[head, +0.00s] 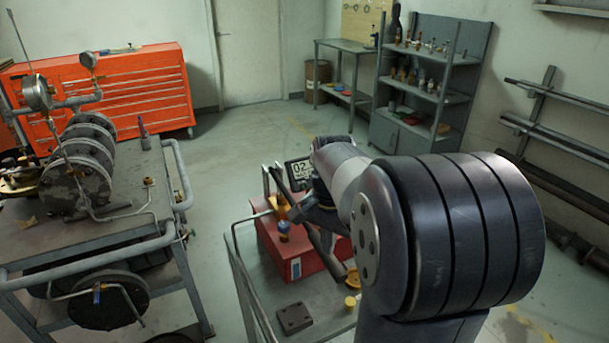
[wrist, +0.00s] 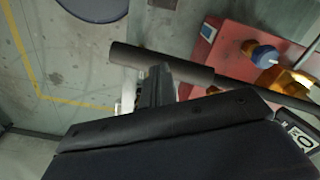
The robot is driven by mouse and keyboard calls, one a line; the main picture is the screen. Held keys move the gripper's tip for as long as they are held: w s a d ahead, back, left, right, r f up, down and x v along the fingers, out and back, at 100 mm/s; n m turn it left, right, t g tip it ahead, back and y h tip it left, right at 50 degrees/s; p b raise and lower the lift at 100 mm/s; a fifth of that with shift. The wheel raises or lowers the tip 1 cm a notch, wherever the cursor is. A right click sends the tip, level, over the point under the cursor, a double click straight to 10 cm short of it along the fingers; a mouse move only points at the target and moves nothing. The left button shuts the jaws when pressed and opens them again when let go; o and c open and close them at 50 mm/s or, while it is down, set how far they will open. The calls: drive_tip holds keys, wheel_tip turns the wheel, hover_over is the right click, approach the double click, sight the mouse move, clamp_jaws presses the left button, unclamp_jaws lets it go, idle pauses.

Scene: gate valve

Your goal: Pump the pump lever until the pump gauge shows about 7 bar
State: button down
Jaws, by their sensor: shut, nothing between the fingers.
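The red pump (head: 290,255) stands on a low grey cart, partly hidden by my arm; it also shows at the upper right of the wrist view (wrist: 235,50). Its pump lever (wrist: 180,68) is a dark rod with a thick black grip, crossing the wrist view from upper left to the right. My gripper (wrist: 157,78) is shut and empty, its tips at the grip; I cannot tell whether they touch it. A dark-framed white panel (head: 301,170) reading "02" is beside the pump, perhaps its gauge; the smaller text is illegible.
The cart (head: 260,305) carries a dark block (head: 294,318) and a small yellow cylinder (head: 350,303). A blue-capped fitting (wrist: 262,55) sits on the pump. A railed cart with valve piping (head: 85,170) stands at left. Open floor lies between the carts.

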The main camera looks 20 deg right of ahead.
wheel_tip(320, 180, up, 11)
drive_tip(key=p, duration=0.9)
drive_tip(key=shift+f, duration=0.1)
